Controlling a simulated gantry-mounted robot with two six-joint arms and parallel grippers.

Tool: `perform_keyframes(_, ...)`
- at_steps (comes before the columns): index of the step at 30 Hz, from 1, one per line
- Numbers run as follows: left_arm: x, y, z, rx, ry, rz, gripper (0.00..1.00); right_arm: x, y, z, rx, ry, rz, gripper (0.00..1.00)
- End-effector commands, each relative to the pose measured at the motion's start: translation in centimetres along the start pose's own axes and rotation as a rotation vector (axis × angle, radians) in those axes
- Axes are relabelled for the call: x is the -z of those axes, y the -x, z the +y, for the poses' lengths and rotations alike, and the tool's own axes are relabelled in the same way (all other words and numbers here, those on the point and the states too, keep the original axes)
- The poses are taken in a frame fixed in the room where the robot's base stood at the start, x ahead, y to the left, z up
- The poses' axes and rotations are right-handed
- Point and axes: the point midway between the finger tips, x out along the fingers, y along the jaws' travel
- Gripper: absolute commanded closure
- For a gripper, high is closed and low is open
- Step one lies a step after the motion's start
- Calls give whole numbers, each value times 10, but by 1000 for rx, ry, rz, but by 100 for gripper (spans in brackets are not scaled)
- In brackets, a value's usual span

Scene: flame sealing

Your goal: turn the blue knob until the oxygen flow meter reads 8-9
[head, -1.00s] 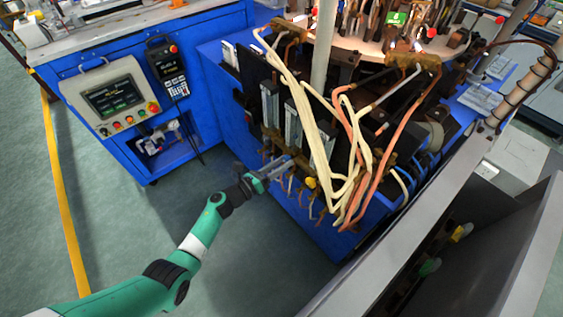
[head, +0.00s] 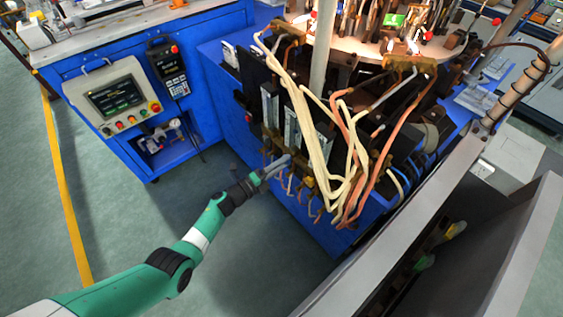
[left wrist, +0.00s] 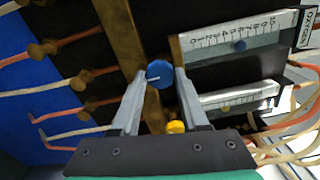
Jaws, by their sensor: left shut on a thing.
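The blue knob (left wrist: 159,74) sits between the fingertips of my left gripper (left wrist: 160,76), which is shut on it. A white line marks the knob's face. To its right in the left wrist view is a flow meter (left wrist: 235,30) with a numbered scale and a dark float (left wrist: 240,45). Its end label is partly readable and looks like OXYGEN. In the head view, my left gripper (head: 280,166) reaches the lower front of the burner machine, and the knob is hidden there. My right gripper is in neither view.
A second flow meter (left wrist: 230,96) and a yellow knob (left wrist: 175,127) are close beside my left fingers. Copper pipes (left wrist: 75,80) and pale hoses (head: 312,125) crowd around. A control panel (head: 116,97) stands at left. The floor (head: 130,215) below is clear.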

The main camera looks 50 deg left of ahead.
Motion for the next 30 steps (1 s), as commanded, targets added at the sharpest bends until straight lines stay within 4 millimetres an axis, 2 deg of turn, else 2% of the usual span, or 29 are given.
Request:
perform_keyframes(12, 0, 0, -1, 0, 187, 1, 100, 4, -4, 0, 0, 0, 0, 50)
perform_keyframes(27, 0, 0, -1, 1, 208, 1, 100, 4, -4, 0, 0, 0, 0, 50)
perform_keyframes(28, 0, 0, -1, 1, 208, 1, 54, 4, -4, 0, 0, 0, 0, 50)
perform_keyframes(30, 0, 0, -1, 1, 208, 1, 41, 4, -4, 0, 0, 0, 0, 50)
